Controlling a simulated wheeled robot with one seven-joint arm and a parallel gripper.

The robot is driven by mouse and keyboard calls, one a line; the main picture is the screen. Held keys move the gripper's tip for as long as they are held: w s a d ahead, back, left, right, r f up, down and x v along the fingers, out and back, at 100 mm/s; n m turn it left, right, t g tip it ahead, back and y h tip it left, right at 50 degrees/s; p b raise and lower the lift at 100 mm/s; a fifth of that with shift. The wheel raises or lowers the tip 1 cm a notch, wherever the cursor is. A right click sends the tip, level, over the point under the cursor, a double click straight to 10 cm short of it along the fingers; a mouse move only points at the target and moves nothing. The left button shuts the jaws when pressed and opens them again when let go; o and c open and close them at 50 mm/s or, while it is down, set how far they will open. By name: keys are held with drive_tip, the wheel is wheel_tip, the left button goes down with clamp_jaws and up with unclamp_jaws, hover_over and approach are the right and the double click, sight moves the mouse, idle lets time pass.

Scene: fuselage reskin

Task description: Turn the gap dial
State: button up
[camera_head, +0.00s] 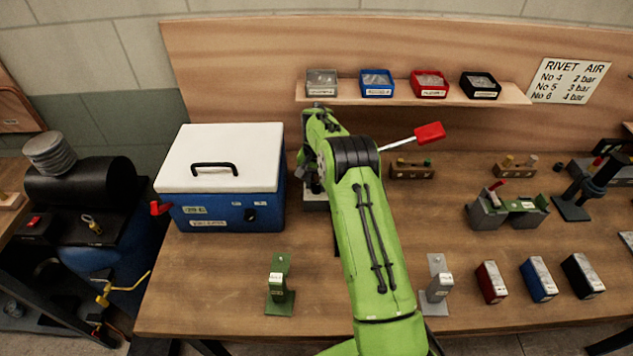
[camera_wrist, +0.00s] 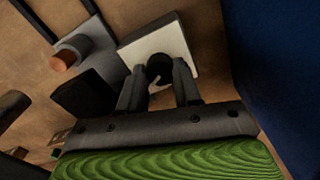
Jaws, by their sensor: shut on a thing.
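The gap dial (camera_wrist: 160,68) is a round black knob with a small light mark, on a white-faced block (camera_wrist: 188,48) in the wrist view. My gripper (camera_wrist: 158,76) has one dark finger on each side of the dial and is shut on it. In the head view my green arm reaches over the bench and hides the dial and my fingertips. A pale edge of a block (camera_head: 314,205) shows just left of the arm. A lever with a red handle (camera_head: 430,133) sticks out to the right from behind the arm.
A blue box with a white lid (camera_head: 225,214) stands close left of my gripper. A green stand (camera_head: 280,288) and a grey stand (camera_head: 438,280) are near the front edge. A shelf (camera_head: 440,93) with several bins is behind. Bench between the stands and box is clear.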

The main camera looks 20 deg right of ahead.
sight(316, 185)
drive_tip(key=shift+r, duration=0.1)
idle(0.3)
drive_tip(key=o, duration=1)
drive_tip(key=shift+o, duration=0.2)
wheel_tip(316, 185, up, 16)
drive_tip(key=p, duration=0.2)
drive_tip(key=shift+f, duration=0.2)
